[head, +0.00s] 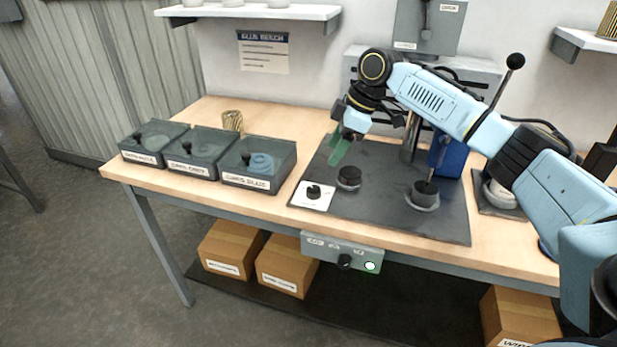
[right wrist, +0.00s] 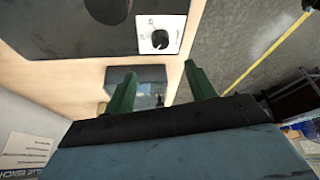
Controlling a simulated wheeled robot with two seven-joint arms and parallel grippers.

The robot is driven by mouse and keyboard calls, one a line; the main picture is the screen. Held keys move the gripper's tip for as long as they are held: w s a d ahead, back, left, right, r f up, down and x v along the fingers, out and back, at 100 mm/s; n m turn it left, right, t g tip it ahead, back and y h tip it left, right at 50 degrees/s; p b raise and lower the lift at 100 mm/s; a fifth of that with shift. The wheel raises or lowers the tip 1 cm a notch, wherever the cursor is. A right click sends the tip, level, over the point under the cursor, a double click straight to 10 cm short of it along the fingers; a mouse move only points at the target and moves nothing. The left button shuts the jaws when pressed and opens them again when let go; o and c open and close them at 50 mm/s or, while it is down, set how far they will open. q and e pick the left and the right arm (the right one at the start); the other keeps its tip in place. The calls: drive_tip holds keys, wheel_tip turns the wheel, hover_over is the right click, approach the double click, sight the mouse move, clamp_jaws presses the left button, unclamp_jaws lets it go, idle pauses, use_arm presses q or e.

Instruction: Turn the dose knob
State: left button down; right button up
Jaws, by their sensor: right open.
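A black knob (head: 314,191) sits on a white dial plate (head: 313,203) at the front left corner of the dark mat. It also shows in the right wrist view (right wrist: 159,39), with dial marks around it. Another black knob (head: 345,262) is on the grey panel under the table's front edge. I cannot read which is labelled dose. My right gripper (head: 341,150), with green fingers, is above the mat, behind and above the dial plate. In the right wrist view its fingers (right wrist: 161,85) are apart with nothing held between them. My left gripper is not in view.
Three lidded grey bins (head: 272,183) stand on the left of the table. A black-topped round fixture (head: 349,177) stands beside the dial plate, and a grey ring-shaped holder (head: 423,195) stands farther right on the mat (head: 385,215). A press column (head: 411,135) rises behind.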

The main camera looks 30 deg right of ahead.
sight(314, 189)
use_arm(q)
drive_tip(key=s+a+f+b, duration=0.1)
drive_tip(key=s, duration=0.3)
use_arm(e)
drive_tip(key=x, duration=0.6)
drive_tip(key=shift+s, duration=0.25)
drive_tip(key=b+x, duration=0.1)
drive_tip(key=x, duration=0.4)
drive_tip(key=shift+w+f, duration=0.1)
drive_tip(key=shift+w, duration=0.05)
drive_tip(key=shift+a+f, duration=0.1)
drive_tip(key=shift+f, duration=0.3)
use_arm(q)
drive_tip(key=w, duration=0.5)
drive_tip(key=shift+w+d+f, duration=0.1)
use_arm(e)
drive_tip(key=shift+w, duration=0.1)
drive_tip(key=c, duration=1)
drive_tip(key=shift+o, duration=0.2)
